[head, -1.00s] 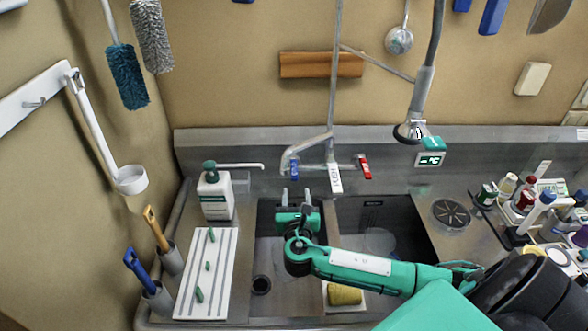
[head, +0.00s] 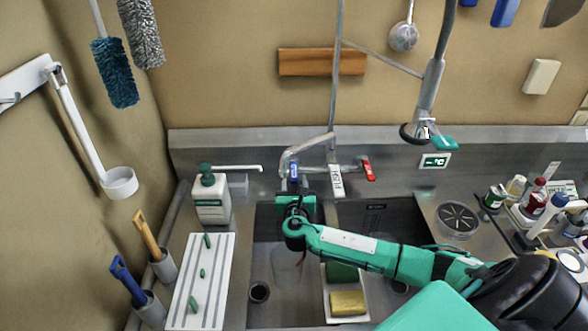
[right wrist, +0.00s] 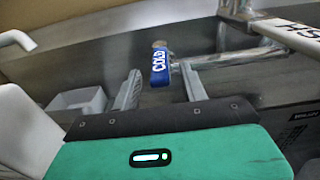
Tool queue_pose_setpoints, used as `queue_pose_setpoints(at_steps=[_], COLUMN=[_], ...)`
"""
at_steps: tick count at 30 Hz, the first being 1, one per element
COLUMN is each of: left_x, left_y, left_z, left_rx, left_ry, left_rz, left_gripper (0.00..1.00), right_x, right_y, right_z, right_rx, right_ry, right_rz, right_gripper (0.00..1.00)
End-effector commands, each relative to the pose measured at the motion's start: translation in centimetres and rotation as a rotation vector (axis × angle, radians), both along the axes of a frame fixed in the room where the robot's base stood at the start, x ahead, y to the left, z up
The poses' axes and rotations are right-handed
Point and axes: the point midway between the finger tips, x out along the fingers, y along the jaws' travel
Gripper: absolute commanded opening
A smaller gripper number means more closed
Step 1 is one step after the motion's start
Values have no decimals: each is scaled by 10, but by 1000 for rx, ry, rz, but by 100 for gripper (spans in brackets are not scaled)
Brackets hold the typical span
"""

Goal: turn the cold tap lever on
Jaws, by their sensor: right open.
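The cold tap lever (head: 294,170) is a small blue lever under the left end of the tap, at the back of the sink. In the right wrist view the blue lever (right wrist: 160,67) shows the word COLD and hangs between my right gripper's two grey fingers. My right gripper (head: 293,187) is open just in front of and below the lever, with a gap visible on each side of it. The red lever (head: 368,170) sits at the tap's right end. My left gripper is not in view.
A white PUSH tag (head: 337,181) hangs between the levers. A soap bottle (head: 212,199) stands left of the sink. A striped board (head: 217,270) lies beside it. A yellow sponge (head: 347,303) lies on a white tray in front of my arm. A spray head (head: 420,131) hangs at right.

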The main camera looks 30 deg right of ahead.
Motion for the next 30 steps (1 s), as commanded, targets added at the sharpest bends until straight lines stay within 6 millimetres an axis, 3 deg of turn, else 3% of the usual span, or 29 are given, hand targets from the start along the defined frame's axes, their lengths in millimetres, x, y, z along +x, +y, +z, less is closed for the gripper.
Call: queue_pose_setpoints(at_steps=[9, 22, 23, 27, 30], left_x=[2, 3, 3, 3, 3], left_y=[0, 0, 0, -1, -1], left_z=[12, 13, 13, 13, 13], left_rx=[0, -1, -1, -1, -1], left_ry=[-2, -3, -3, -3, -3], left_rz=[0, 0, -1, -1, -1], left_gripper=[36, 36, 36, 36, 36], right_x=[38, 46, 45, 45, 45], right_y=[-23, -28, -28, -28, -28], right_z=[1, 0, 0, 0, 0], right_rx=[-1, 0, 0, 0, 0], right_ry=[0, 0, 0, 0, 0], right_rz=[-1, 0, 0, 0, 0], right_gripper=[44, 44, 42, 14, 0])
